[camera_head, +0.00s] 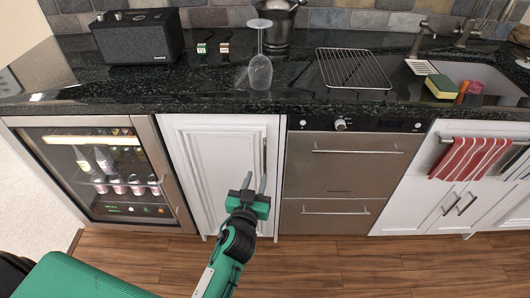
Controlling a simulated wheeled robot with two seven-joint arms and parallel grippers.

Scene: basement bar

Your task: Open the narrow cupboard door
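The narrow cupboard door (212,158) is white with a recessed panel and looks shut. It sits between the glass-fronted fridge and the steel drawers. Its slim vertical handle (264,152) is near the door's right edge. My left gripper (255,181) is in front of the lower right part of the door, its fingers pointing up. The fingers are apart with nothing visible between them. The right finger is close below the handle's lower end in the picture; I cannot tell whether they touch. My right gripper is not in view.
The glass-fronted fridge (106,177) with bottles stands left of the door. Steel drawers (326,180) with bar handles are right of it. The dark counter (200,92) above holds an upturned glass (260,72), a speaker (139,39) and a wire rack (352,70). Wooden floor (330,262) lies clear in front.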

